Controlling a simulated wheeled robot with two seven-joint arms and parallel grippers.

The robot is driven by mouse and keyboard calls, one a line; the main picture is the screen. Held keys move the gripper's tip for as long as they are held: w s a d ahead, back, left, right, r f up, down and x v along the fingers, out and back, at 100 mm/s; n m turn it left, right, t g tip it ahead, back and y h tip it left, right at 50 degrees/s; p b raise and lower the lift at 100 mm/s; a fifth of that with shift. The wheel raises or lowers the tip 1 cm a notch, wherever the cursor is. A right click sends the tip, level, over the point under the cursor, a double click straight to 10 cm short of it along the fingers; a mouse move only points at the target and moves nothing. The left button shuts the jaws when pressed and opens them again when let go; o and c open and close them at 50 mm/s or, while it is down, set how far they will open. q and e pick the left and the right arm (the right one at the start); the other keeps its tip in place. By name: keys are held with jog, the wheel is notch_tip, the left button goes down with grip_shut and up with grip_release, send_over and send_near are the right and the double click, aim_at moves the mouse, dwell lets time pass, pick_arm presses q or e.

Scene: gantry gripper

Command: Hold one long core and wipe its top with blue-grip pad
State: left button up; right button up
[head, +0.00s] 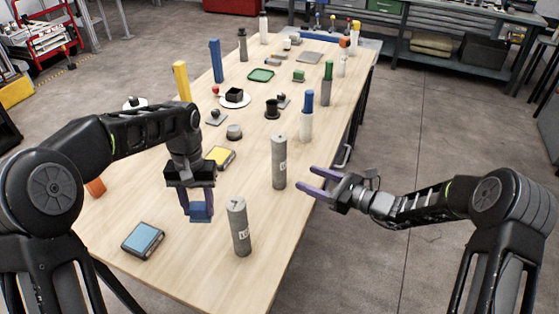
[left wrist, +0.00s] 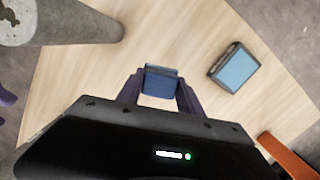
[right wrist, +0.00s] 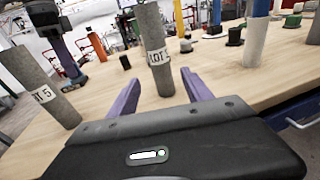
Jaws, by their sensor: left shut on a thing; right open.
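Two long grey cores with white labels stand upright on the table: a near core (head: 239,228) and a farther core (head: 279,162). My left gripper (head: 201,213) is shut on a blue block, the blue-grip pad (left wrist: 160,82), held left of the near core and apart from it. The pad's underside is hidden. My right gripper (head: 304,182) is open and empty, just right of the farther core, its fingers pointing at it. In the right wrist view the farther core (right wrist: 153,50) stands ahead between the fingertips; the near core (right wrist: 40,85) is at left.
A light-blue-topped pad (head: 143,240) lies at the table's near left and a yellow-topped one (head: 219,157) farther back. A white cylinder with a blue top (head: 306,118) stands behind the farther core. Several posts and small parts fill the far table (head: 180,225).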

aim_at(283, 168)
jog(key=shift+a, duration=0.15)
pick_arm(q)
jog(key=shift+f, duration=0.15)
pick_arm(e)
jog(key=shift+w+a, duration=0.4)
jog(key=shift+a, duration=0.1)
pick_arm(q)
notch_tip(283, 168, down, 3)
jog(key=b, duration=0.3)
jog(key=shift+r, duration=0.2)
pick_arm(e)
jog(key=x, duration=0.6)
jog(key=shift+w+a+f, duration=0.25)
jog(key=shift+f, duration=0.05)
pick_arm(q)
jog(key=shift+f+b, duration=0.3)
jog(key=shift+f, duration=0.05)
pick_arm(e)
jog(key=shift+w+a+r, duration=0.15)
jog(key=shift+w+a, duration=0.35)
jog(key=shift+a, duration=0.25)
jog(key=shift+c, duration=0.2)
jog(key=c, duration=1)
